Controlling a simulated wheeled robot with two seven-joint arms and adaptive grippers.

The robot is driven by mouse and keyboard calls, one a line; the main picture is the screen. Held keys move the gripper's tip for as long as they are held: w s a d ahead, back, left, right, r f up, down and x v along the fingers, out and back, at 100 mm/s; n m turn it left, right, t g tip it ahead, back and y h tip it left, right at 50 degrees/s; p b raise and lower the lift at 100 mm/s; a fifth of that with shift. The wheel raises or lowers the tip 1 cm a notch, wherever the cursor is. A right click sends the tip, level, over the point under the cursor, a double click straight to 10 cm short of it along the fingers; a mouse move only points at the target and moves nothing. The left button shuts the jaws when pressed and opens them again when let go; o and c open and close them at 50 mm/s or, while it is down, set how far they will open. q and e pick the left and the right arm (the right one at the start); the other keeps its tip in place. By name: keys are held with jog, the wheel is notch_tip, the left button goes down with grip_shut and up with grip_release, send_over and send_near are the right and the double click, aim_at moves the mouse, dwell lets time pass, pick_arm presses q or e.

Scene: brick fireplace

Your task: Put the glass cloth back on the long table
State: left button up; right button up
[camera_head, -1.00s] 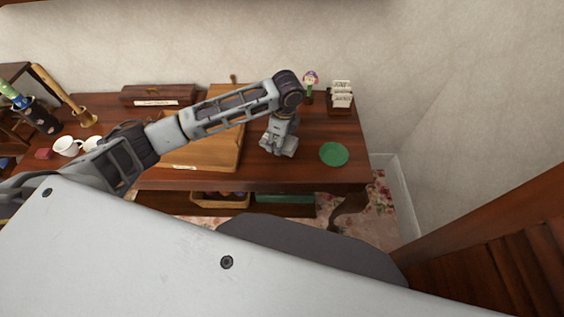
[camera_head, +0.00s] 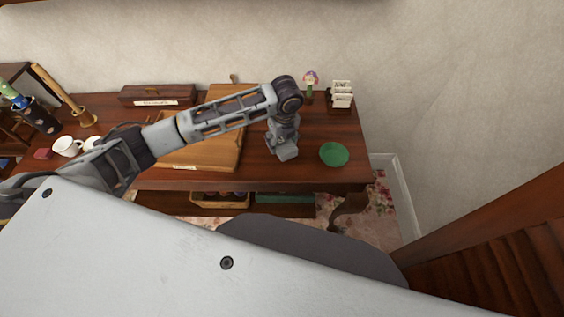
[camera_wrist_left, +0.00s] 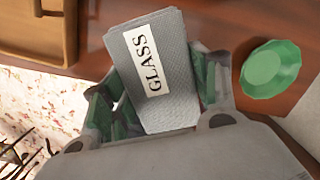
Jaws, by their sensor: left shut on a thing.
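The glass cloth (camera_wrist_left: 172,88) is a grey folded cloth with a white label reading GLASS, seen in the left wrist view. My left gripper (camera_head: 284,150) is shut on it, with a green-padded finger on each side of the cloth. In the head view the gripper points down over the right part of the long table (camera_head: 318,125), a dark reddish wooden table, and the cloth is hidden behind it. I cannot tell whether the cloth touches the table top. My right gripper is not in view.
A green dish (camera_head: 334,154) sits just right of the gripper. A wooden board (camera_head: 215,152) lies to its left. A card holder (camera_head: 341,95) and a mushroom-shaped ornament (camera_head: 310,80) stand behind. Bare table top shows between the gripper and these.

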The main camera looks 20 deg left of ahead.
pick_arm(q)
jog(key=shift+m, duration=0.5)
jog(key=shift+f, duration=0.1)
jog(key=shift+f, duration=3.1)
jog(key=shift+f, duration=1.9)
jog(key=o, duration=1)
jog(key=shift+f, duration=0.1)
